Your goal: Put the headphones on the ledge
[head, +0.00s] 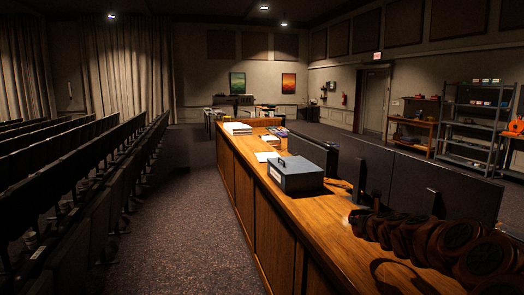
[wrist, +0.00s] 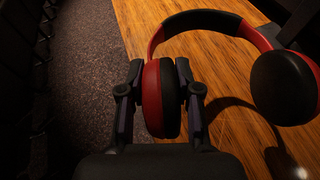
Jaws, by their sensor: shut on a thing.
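The headphones are red and black. In the wrist view their near ear cup (wrist: 153,98) is between the two fingers of my gripper (wrist: 161,85), which is shut on it. The headband arches away at the top, and the other cup (wrist: 284,88) hangs over the wood at the right. The wooden ledge (wrist: 215,62) lies below them, with a shadow on it; the gap cannot be judged. In the head view the ledge (head: 335,230) runs along the top of the long desk. My dark arm crosses the lower right there, and the headphones cannot be made out.
A grey box (head: 296,174) with a handle sits on the ledge. Dark monitors (head: 385,178) stand along its right side. Papers (head: 237,128) lie farther back. Rows of seats (head: 85,185) and a carpeted aisle (head: 195,225) are left of the desk. The wood nearer than the box looks clear.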

